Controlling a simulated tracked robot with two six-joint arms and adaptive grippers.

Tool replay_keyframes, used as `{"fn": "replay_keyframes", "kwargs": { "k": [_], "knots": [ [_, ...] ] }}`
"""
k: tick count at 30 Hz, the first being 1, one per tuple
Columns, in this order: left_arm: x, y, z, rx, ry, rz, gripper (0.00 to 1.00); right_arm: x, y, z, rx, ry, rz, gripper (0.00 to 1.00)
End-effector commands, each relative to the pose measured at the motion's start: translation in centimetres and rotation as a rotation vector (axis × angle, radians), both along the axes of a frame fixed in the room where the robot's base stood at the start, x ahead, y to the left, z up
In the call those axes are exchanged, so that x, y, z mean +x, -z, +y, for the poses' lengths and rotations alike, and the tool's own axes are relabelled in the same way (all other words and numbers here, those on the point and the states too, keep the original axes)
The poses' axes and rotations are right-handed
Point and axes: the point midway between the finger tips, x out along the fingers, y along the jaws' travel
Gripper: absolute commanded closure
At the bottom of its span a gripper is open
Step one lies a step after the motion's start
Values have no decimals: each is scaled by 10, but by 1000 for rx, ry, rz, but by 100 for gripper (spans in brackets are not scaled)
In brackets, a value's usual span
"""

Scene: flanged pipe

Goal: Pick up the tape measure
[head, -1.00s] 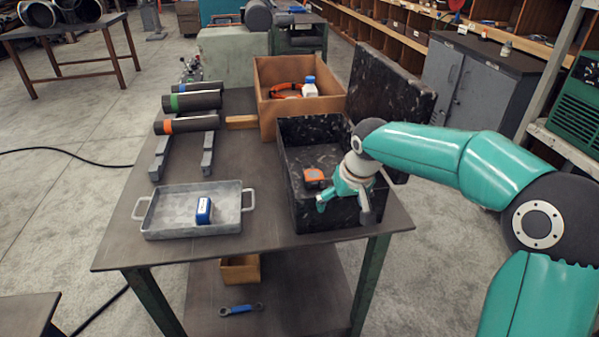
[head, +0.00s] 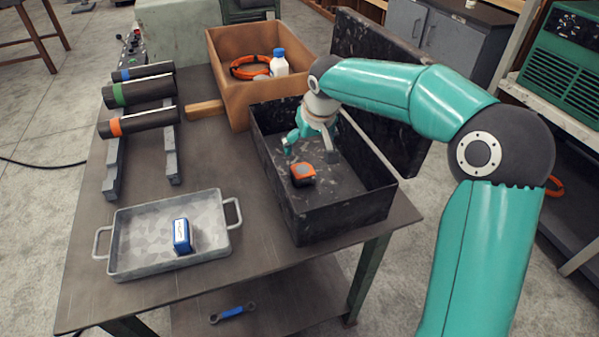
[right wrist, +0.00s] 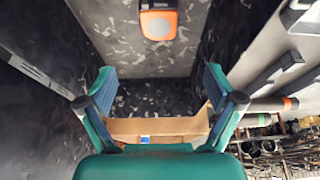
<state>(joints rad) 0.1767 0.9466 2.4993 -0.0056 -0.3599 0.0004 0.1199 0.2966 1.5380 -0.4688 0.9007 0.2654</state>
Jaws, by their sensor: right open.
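The orange and black tape measure (head: 303,175) lies on the floor of the open black box (head: 345,217), near its left wall. In the right wrist view the tape measure (right wrist: 158,22) shows at the top middle, outside the space between the fingers. My right gripper (head: 311,155) is over the far part of the box, just beyond the tape measure and apart from it. Its two fingers are spread and empty, and they also show in the right wrist view (right wrist: 158,82). My left gripper is out of view.
A grey tray (head: 130,232) with a blue box (head: 182,236) stands at the front left. A brown carton (head: 225,75) with a white bottle (head: 279,64) and an orange ring stands behind. The black box's raised lid (head: 380,75) is to the right. Several pipes (head: 140,92) lie left.

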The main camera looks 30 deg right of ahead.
Motion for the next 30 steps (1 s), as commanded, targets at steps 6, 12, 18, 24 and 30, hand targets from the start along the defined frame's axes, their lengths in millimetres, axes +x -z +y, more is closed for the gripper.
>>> {"fn": "replay_keyframes", "kwargs": {
  "k": [6, 12, 18, 24, 30],
  "knots": [
    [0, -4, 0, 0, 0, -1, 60, 17, 46, -4, 1, 0, 6, 8],
    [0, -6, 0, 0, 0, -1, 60, 28, 68, -5, 1, -1, 2, 8],
    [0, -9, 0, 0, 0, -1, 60, 31, 78, -7, 1, -1, 3, 8],
    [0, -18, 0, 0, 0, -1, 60, 37, 105, -9, 1, -1, 4, 8],
    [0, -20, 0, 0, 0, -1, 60, 44, 121, -11, 2, -1, 1, 8]
  ]
}}
